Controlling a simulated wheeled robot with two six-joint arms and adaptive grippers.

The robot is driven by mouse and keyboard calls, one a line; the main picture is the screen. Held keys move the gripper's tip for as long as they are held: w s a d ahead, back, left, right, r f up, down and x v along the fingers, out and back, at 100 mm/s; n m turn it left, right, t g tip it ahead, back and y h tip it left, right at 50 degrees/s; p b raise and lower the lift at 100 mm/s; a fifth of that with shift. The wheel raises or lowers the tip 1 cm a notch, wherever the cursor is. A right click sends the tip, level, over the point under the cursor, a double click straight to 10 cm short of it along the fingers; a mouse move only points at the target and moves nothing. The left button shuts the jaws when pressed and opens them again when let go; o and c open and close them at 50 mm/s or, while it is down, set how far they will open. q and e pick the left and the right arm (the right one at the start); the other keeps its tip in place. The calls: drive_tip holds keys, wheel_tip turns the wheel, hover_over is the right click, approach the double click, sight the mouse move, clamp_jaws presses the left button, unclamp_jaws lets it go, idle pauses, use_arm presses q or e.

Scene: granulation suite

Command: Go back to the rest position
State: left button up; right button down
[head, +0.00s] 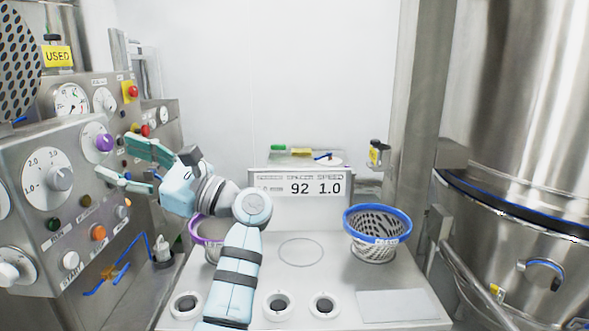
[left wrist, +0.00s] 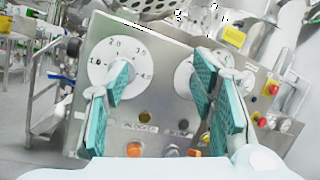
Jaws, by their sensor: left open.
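My left gripper (head: 112,158) is open and empty in front of the grey control panel (head: 62,228) at the left. Its upper finger is near the purple knob (head: 104,142); I cannot tell whether they touch. In the left wrist view the two teal-padded fingers of the gripper (left wrist: 158,85) stand wide apart, facing the panel (left wrist: 156,108). One numbered dial (left wrist: 123,62) shows there behind the left finger; another is partly hidden by the right finger. My right gripper is not in view.
A bench (head: 300,283) with a display (head: 298,188) stands in the middle. A blue-rimmed basket (head: 377,235) is on its right; a purple-rimmed basket (head: 205,228) is partly hidden behind my left arm. A large steel vessel (head: 520,120) fills the right side.

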use_arm(q)
drive_tip(key=w+d+f+n+t+h, duration=0.2)
drive_tip(key=d+f+n+t+h, duration=0.2)
drive_tip(key=f+n+t+h, duration=0.9)
drive_tip(key=w+d+f+n+t+h, duration=0.2)
drive_tip(key=d+f+n+t+h, duration=0.45)
drive_tip(key=n, duration=1.15)
drive_tip(key=s+f+m+g+h, duration=0.3)
drive_tip(key=f+m, duration=0.2)
drive_tip(key=f, duration=0.2)
drive_tip(key=s+f+m+g+h, duration=0.2)
drive_tip(key=s+f+m+g, duration=0.15)
drive_tip(key=f, duration=0.45)
drive_tip(key=s+a+f+m+g+y, duration=0.15)
drive_tip(key=s+f+m+g, duration=0.5)
drive_tip(key=s+f, duration=0.7)
drive_tip(key=s+a+f+m+g+y, duration=0.1)
drive_tip(key=s+a+f+g, duration=0.15)
drive_tip(key=s, duration=0.55)
drive_tip(key=s+a+f+m+g+y, duration=0.1)
drive_tip(key=s+a+f+g, duration=0.2)
drive_tip(key=s, duration=0.6)
wheel_tip(320, 180, down, 16)
drive_tip(key=a+g+p, duration=0.2)
drive_tip(key=s+a+f+p, duration=0.1)
drive_tip(key=s+f+p, duration=0.1)
drive_tip(key=s+f, duration=0.8)
drive_tip(key=s, duration=0.4)
drive_tip(key=shift+s+f+n+g, duration=0.35)
drive_tip(key=shift+s+n+g, duration=0.05)
